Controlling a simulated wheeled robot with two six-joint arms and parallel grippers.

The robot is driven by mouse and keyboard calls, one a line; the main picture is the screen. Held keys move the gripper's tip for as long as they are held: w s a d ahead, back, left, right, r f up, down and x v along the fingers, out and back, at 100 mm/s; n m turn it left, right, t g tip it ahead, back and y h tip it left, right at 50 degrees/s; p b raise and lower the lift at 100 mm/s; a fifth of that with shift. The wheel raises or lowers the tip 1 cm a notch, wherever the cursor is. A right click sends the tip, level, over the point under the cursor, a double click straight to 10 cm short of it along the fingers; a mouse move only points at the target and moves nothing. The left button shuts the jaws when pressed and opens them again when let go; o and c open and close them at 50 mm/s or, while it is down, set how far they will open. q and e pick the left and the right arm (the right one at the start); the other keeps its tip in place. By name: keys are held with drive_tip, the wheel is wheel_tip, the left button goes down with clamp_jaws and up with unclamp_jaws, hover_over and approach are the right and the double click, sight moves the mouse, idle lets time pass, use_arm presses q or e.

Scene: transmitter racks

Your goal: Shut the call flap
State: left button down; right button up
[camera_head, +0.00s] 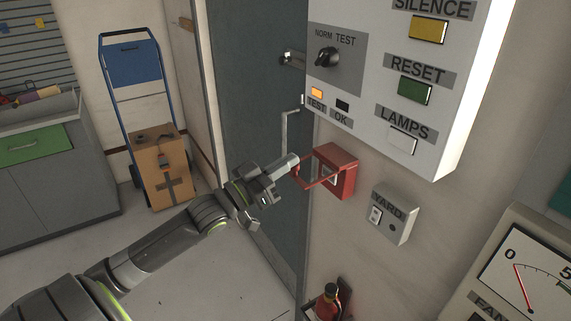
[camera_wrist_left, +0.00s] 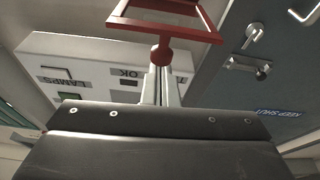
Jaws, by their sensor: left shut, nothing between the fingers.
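The red call box (camera_head: 340,171) is fixed to the wall below the big panel. Its call flap (camera_head: 318,180), a red frame, stands open and sticks out from the box toward the left. My left gripper (camera_head: 294,162) is shut and empty, with its fingertips at the flap's outer edge. In the left wrist view the flap (camera_wrist_left: 163,27) and its round red knob lie just beyond the closed fingertips (camera_wrist_left: 160,74). Whether the fingers touch the knob or only overlap it in view, I cannot tell. My right gripper is not in view.
The white panel (camera_head: 470,70) with buttons overhangs the call box. The YARD switch box (camera_head: 394,213) sits to its lower right, and a red extinguisher (camera_head: 328,303) stands below. A grey door (camera_head: 248,90) with handle is behind my gripper.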

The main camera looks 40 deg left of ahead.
use_arm(q)
drive_tip(key=shift+f, duration=0.15)
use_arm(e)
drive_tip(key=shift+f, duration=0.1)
use_arm(q)
drive_tip(key=shift+f+t+b, duration=0.25)
drive_tip(key=shift+t+b, duration=0.05)
drive_tip(key=shift+b, duration=0.05)
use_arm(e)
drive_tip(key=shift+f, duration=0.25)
